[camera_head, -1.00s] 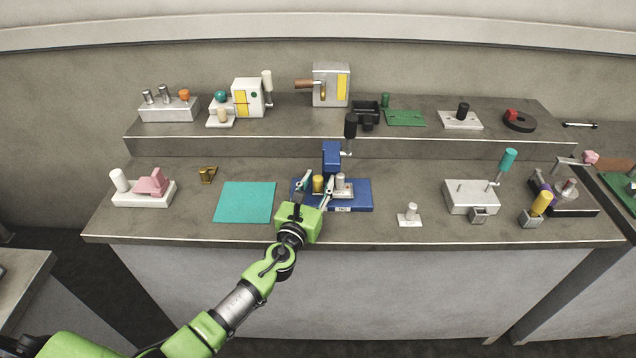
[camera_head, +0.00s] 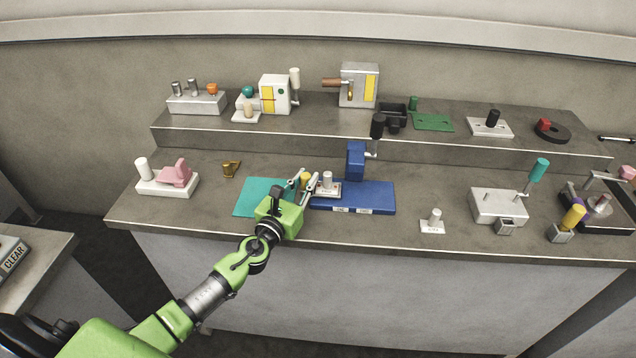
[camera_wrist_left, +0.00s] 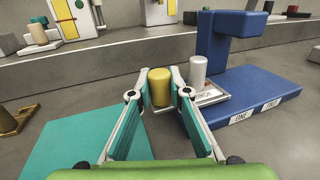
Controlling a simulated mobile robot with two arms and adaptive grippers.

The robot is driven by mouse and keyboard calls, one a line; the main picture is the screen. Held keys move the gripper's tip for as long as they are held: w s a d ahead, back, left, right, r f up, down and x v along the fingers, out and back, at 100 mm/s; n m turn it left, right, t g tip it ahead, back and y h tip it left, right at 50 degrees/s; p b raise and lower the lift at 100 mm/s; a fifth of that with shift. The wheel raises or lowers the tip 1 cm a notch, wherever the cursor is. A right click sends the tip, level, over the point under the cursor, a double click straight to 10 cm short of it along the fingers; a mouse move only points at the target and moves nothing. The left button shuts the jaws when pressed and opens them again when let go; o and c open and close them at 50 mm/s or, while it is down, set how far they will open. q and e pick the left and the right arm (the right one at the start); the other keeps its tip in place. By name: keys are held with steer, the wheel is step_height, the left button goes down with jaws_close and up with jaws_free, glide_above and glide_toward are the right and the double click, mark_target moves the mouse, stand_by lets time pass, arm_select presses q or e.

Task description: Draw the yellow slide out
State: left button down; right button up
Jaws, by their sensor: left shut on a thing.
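The yellow slide's knob (camera_head: 306,179) is between the fingers of my left gripper (camera_head: 303,182), which is shut on it. In the left wrist view the yellow knob (camera_wrist_left: 160,88) stands upright between both fingertips (camera_wrist_left: 161,92). A light plate (camera_wrist_left: 209,95) with a white post (camera_wrist_left: 199,72) and a label sits just right of the knob. This plate sticks out past the left end of the blue fixture (camera_head: 372,198), whose upright column (camera_head: 356,160) stands behind. The join between knob and plate is partly hidden by a finger. My right gripper is not in view.
A teal mat (camera_head: 252,196) lies left of the fixture, partly under my gripper. A small white block (camera_head: 432,224) is to the right. A raised shelf (camera_head: 330,142) runs behind.

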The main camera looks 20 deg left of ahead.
arm_select(q)
steer(key=shift+a+f, duration=0.1)
steer(key=shift+a, duration=0.1)
steer(key=c, duration=2.1)
jaws_free()
steer(key=shift+o, duration=1.1)
steer(key=shift+s+a, duration=0.1)
steer(key=shift+a, duration=0.05)
steer(key=shift+s, duration=0.4)
steer(key=s, duration=1.1)
steer(key=shift+s+a, duration=0.1)
steer(key=shift+a, duration=0.1)
